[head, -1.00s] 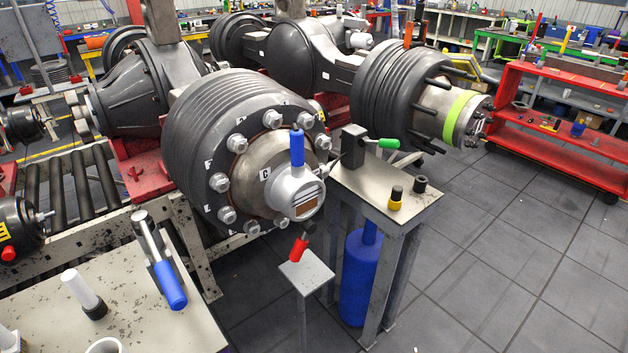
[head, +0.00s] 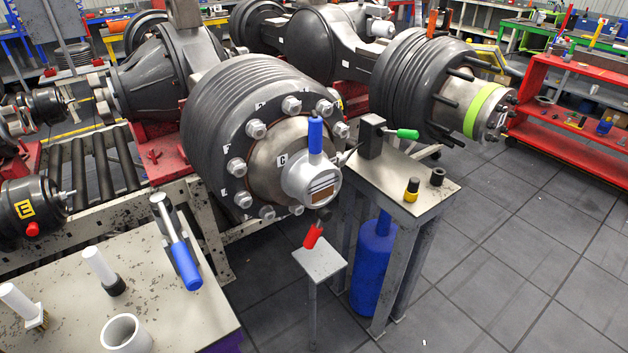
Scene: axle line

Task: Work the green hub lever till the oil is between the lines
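A lever with a green grip (head: 407,134) sticks out to the right from a dark block (head: 371,138) on a small metal stand (head: 425,197), beside the large hub (head: 262,170). A grey cap with a blue upright handle (head: 315,137) sits at the hub's centre. The cap has a small window (head: 323,188) with a brown fill and pale bands; the oil level against any lines is too small to read. A red-handled part (head: 313,236) hangs below the cap. Neither of my grippers is in view.
A blue cylinder (head: 373,262) stands under the metal stand. A small yellow-black part (head: 411,190) and a dark cup (head: 438,177) lie on it. A workbench (head: 75,300) at lower left holds a blue-handled tool (head: 184,262) and white pieces. The floor at right is clear.

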